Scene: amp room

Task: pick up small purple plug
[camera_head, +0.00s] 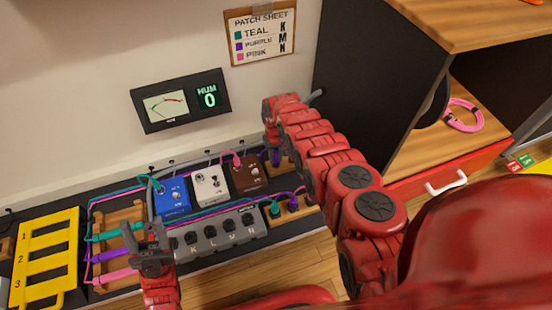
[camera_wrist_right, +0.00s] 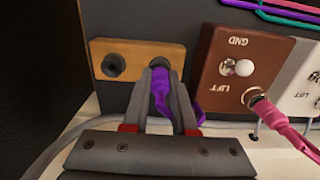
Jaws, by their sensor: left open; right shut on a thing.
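A small purple plug (camera_wrist_right: 178,96) sits at the right hole of a wooden two-hole panel (camera_wrist_right: 135,53) in the right wrist view. My right gripper (camera_wrist_right: 168,88) is shut on it, with its fingers on either side of the plug. I cannot tell how deep the plug is in the hole. In the head view the purple plug (camera_head: 276,157) shows only as a small patch beside my right arm, which hides much of that area. My left gripper (camera_head: 151,248) is open and empty, near the wooden cable rack at the lower left.
Blue (camera_head: 172,195), white (camera_head: 210,186) and brown (camera_head: 245,174) pedals stand left of the panel. A grey strip (camera_head: 219,235) lies in front. Another wooden block (camera_head: 292,207) holds teal and purple plugs. A yellow numbered rack (camera_head: 45,255) is left; the cabinet (camera_head: 345,90) is right.

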